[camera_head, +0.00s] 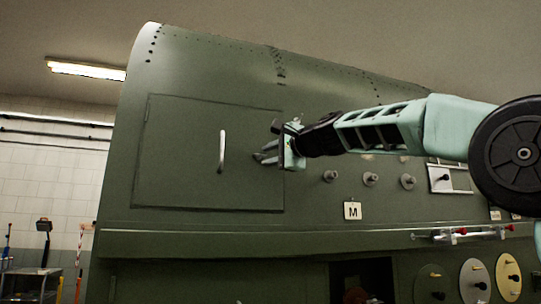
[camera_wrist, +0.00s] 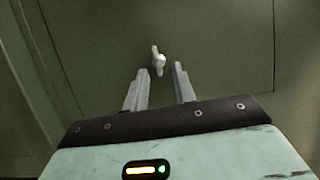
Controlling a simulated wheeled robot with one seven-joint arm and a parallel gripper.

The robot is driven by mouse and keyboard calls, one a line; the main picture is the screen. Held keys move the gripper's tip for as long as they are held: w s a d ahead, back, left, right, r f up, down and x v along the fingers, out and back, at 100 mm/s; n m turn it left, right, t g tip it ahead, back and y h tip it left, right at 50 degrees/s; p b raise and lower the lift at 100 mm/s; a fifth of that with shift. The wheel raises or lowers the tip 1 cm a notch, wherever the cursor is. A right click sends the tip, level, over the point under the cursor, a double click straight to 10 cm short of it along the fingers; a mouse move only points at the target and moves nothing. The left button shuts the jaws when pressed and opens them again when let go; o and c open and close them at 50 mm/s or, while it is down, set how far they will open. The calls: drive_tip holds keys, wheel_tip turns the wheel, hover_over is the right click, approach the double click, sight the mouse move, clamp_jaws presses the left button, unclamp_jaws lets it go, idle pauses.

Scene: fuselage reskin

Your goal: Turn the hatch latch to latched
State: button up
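The hatch (camera_head: 180,130) is a dark green rectangular panel on the fuselage side, and it appears closed. A pale upright bar handle (camera_head: 222,150) is on it. My gripper (camera_head: 264,153) is in front of the hatch's right part. In the wrist view, a small pale latch lever (camera_wrist: 158,60) sits on the green surface, close to upright with a slight tilt. My gripper (camera_wrist: 160,68) is open there, its two fingers apart, with the latch just beyond and between the fingertips. I see no contact.
Several round knobs (camera_head: 371,179) and an "M" placard (camera_head: 352,211) are on the fuselage right of the hatch. A ledge (camera_head: 250,238) runs below. Round discs (camera_head: 474,281) stand at the lower right. A cart (camera_head: 30,283) is at the far left.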

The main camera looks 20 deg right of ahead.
drive_tip(key=shift+s, duration=0.15)
drive_tip(key=b+v, duration=0.6)
drive_tip(key=v, duration=1.1)
drive_tip(key=shift+d+f, duration=0.1)
drive_tip(key=shift+f, duration=0.05)
drive_tip(key=w+a+f+n+g, duration=0.1)
drive_tip(key=a+f+n+g, duration=0.3)
drive_tip(key=f, duration=0.7)
drive_tip(key=w+a+f+n+g, duration=0.1)
drive_tip(key=w+a+f+g, duration=0.1)
drive_tip(key=a+f, duration=0.65)
drive_tip(key=s+a+f+n+g, duration=0.2)
drive_tip(key=s+a+f, duration=0.1)
drive_tip(key=f, duration=0.6)
drive_tip(key=s+a+f+n+g, duration=0.2)
drive_tip(key=s+f+n, duration=0.1)
drive_tip(key=f, duration=0.6)
drive_tip(key=s+a+f+n+g+h, duration=0.25)
drive_tip(key=s+f+n+g, duration=0.2)
drive_tip(key=s+f, duration=0.75)
drive_tip(key=s+d+f+n+g+h, duration=0.1)
drive_tip(key=s+d+f+n+h, duration=0.1)
drive_tip(key=s+f, duration=0.3)
drive_tip(key=s+d+f+n+g+h, duration=0.1)
drive_tip(key=s+d+f+n, duration=0.1)
drive_tip(key=s+f+n, duration=0.2)
wheel_tip(320, 180, down, 5)
drive_tip(key=shift+s+d+r+n+h, duration=0.2)
drive_tip(key=shift+s+d+n+h, duration=0.2)
drive_tip(key=shift+s, duration=0.85)
